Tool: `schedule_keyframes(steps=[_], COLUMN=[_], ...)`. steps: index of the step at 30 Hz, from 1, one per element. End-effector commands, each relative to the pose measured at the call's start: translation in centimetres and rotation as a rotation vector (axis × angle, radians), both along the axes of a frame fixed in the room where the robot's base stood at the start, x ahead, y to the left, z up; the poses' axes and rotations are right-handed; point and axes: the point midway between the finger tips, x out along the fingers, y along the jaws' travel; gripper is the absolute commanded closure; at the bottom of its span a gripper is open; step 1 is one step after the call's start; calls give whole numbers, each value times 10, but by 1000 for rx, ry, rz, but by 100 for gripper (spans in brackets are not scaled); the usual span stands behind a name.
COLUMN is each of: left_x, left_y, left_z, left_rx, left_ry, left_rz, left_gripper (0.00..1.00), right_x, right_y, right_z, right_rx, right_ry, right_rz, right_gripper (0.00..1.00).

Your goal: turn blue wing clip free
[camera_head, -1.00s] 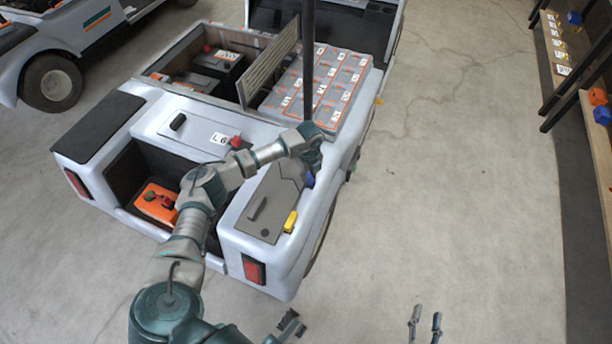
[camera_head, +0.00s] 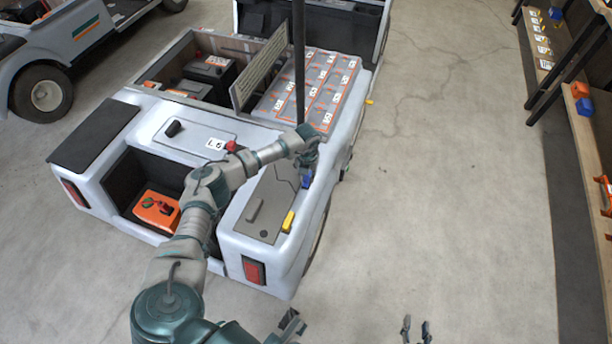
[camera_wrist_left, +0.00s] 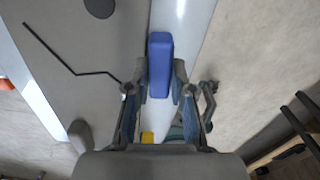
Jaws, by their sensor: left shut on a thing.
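The blue wing clip (camera_head: 307,181) sits at the right edge of the cart's grey rear panel. It shows as a blue bar (camera_wrist_left: 160,62) in the left wrist view, roughly lengthwise in the picture. My left gripper (camera_head: 308,164) is over it, and the left wrist view shows its fingertips (camera_wrist_left: 160,85) shut on the clip's sides. The clip's base is hidden by the gripper. My right gripper (camera_head: 416,329) is at the bottom edge, its two fingers apart and empty, away from the cart.
A yellow clip (camera_head: 288,221) and a grey handle (camera_head: 254,211) are on the same panel. A dark post (camera_head: 299,60) rises just behind the gripper. An orange box (camera_head: 156,208) sits in the rear recess. Shelving (camera_head: 590,130) stands at right. The floor between is clear.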

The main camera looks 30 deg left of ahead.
Motion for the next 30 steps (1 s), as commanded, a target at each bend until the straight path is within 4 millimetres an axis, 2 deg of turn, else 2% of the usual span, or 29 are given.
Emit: schedule_keyframes(steps=[9,25,26,27,28,30], left_x=[1,1,1,1,1,1], left_y=[-1,-1,-1,-1,-1,-1], left_z=[0,0,0,0,0,0], left_rx=[1,2,2,2,2,2], left_ry=[-3,-2,-2,-2,-2,-2], left_rz=[-110,-132,-131,-131,-131,-131], left_gripper=[100,100,70,60,52,52], right_x=[-1,-2,-2,-2,-3,-3], right_y=[-1,-2,-2,-2,-2,-2], right_z=[-4,-4,-4,-5,-5,-5], right_rx=[-6,-8,-8,-8,-8,-8], right_ry=[26,31,31,31,32,32], right_rz=[0,-1,-1,-1,-1,-1], right_gripper=[60,60,60,60,60,60])
